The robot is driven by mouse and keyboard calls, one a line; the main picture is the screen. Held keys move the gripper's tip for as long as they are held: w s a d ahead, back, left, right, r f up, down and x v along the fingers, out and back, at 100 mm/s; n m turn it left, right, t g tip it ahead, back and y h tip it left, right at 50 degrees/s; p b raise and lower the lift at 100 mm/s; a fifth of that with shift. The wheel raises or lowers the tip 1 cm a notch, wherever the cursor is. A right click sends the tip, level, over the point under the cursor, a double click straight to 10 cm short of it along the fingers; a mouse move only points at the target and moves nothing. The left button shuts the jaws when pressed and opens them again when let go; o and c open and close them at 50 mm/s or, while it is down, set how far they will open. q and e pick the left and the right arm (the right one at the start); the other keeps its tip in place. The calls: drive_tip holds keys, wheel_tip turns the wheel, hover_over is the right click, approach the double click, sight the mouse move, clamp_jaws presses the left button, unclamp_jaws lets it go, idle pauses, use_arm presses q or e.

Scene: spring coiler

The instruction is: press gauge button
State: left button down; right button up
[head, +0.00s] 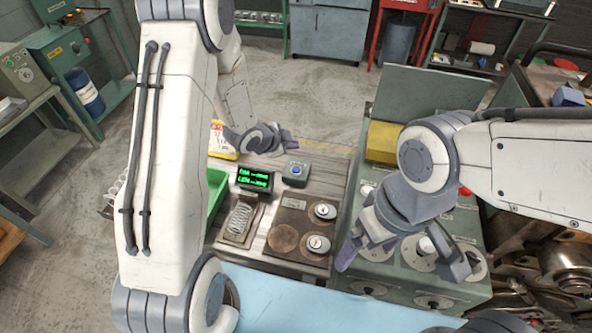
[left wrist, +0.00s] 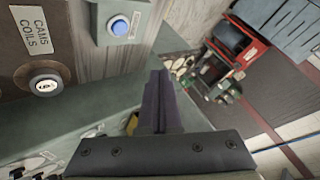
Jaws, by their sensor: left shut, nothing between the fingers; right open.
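The gauge button is blue (head: 296,169) on top of a small grey box (head: 294,180) on the bench, right of a display (head: 255,178) with green characters too small to read surely. In the left wrist view the blue button (left wrist: 120,26) is at the upper left on its box. My left gripper (head: 288,140) is shut and empty, just behind the button box in the head view and apart from the button. Its fingers (left wrist: 158,76) are together in the left wrist view, below and right of the button. My right gripper (head: 404,262) is open and empty over the green machine.
A spring (head: 239,218) lies in a holder in front of the display. A brown board (head: 284,240) with round metal pieces is to its right. A green bin (head: 216,193) stands at left, a light blue surface (head: 310,305) in front, and the green machine (head: 385,190) at right.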

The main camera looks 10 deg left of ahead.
sight(293, 171)
use_arm(q)
wheel_tip(293, 171, down, 8)
drive_tip(key=b, duration=0.6)
drive_tip(key=shift+r, duration=0.1)
idle(1.6)
drive_tip(key=shift+f+b, duration=0.4)
drive_tip(key=shift+b, duration=0.1)
drive_tip(key=shift+f+b, duration=0.35)
drive_tip(key=shift+f, duration=0.05)
idle(0.4)
drive_tip(key=shift+r, duration=0.1)
drive_tip(key=shift+r+p, duration=0.6)
drive_tip(key=shift+r, duration=0.1)
drive_tip(key=shift+r, duration=0.1)
